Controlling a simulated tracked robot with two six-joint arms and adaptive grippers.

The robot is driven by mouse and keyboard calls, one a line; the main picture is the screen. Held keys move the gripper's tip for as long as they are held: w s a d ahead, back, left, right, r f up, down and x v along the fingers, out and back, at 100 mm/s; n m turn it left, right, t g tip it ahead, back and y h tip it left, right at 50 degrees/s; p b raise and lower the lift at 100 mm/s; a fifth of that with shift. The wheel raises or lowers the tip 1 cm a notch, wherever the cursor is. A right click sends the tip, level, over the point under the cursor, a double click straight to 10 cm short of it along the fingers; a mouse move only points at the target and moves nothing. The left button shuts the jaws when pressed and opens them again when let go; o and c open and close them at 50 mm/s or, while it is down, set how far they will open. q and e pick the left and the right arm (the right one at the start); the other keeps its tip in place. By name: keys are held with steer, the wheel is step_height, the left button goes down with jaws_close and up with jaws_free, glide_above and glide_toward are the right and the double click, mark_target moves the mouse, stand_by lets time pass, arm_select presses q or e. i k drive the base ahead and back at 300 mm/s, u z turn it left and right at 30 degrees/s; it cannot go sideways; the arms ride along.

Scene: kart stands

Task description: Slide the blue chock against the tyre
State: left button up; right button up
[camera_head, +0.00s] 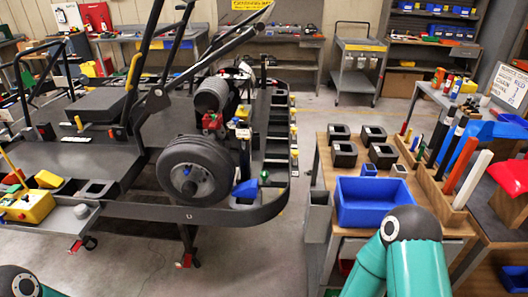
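The black tyre (187,176) sits at the near front of the dark kart on its stand, left of the picture's middle. The blue chock (246,188) appears as a small blue wedge just right of the tyre, on the kart's dark front part. I cannot tell whether it touches the tyre. My teal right arm rises at the bottom right and part of my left arm shows in the bottom left corner. Neither gripper is in the picture.
A wooden-topped bench (318,160) stands to the right with a blue bin (372,203), several black square holders and a rack of coloured rods. A yellow box (28,207) sits at the left. Open floor lies between kart and bench.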

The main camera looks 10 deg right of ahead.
mark_target(249, 189)
steer(key=u, duration=0.05)
steer(key=i, duration=1)
steer(key=z, duration=0.05)
